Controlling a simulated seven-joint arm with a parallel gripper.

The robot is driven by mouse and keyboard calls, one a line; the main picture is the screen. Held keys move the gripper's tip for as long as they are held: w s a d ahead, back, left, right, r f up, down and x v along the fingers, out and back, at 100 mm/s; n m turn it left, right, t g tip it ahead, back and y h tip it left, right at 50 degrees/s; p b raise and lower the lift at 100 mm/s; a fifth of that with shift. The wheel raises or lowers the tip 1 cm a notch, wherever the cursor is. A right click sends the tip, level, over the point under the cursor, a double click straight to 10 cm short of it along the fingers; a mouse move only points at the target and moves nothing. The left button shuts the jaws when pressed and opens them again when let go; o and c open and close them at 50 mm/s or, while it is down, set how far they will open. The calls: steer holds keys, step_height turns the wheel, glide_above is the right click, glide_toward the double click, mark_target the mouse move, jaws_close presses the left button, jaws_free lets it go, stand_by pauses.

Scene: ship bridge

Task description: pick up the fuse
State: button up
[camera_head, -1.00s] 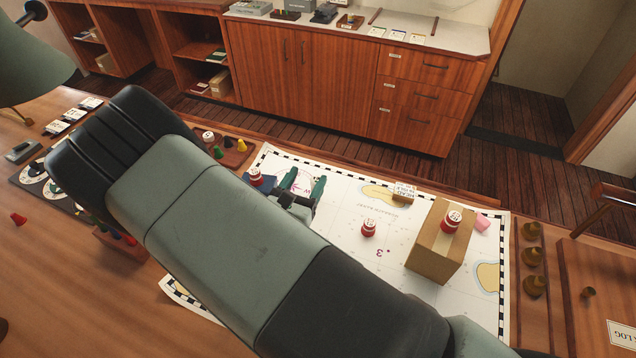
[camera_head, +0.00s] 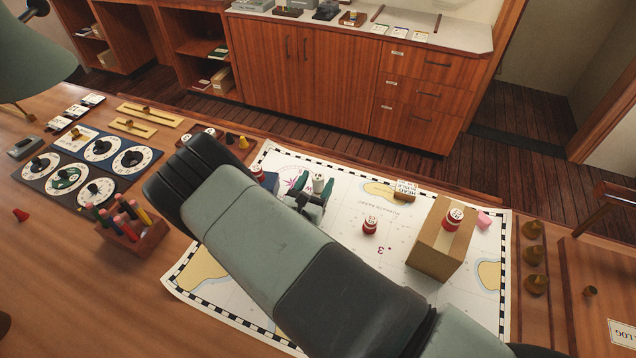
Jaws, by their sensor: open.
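Several small red pieces with white labelled tops look like fuses; I cannot tell which one the task means. One red piece (camera_head: 370,225) stands upright on the chart (camera_head: 345,262). Another red piece (camera_head: 455,217) stands on top of a brown cardboard box (camera_head: 434,252). My gripper (camera_head: 317,184) is over the upper left part of the chart, between the third piece and the one on the chart. Its fingers are apart, with nothing visible between them.
A pencil holder (camera_head: 138,238) and dial panels (camera_head: 92,170) are at the left. Brass pieces (camera_head: 534,257) stand at the right. My arm hides part of the chart.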

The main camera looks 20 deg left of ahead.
steer(key=shift+w, duration=0.8)
steer(key=shift+c, duration=0.4)
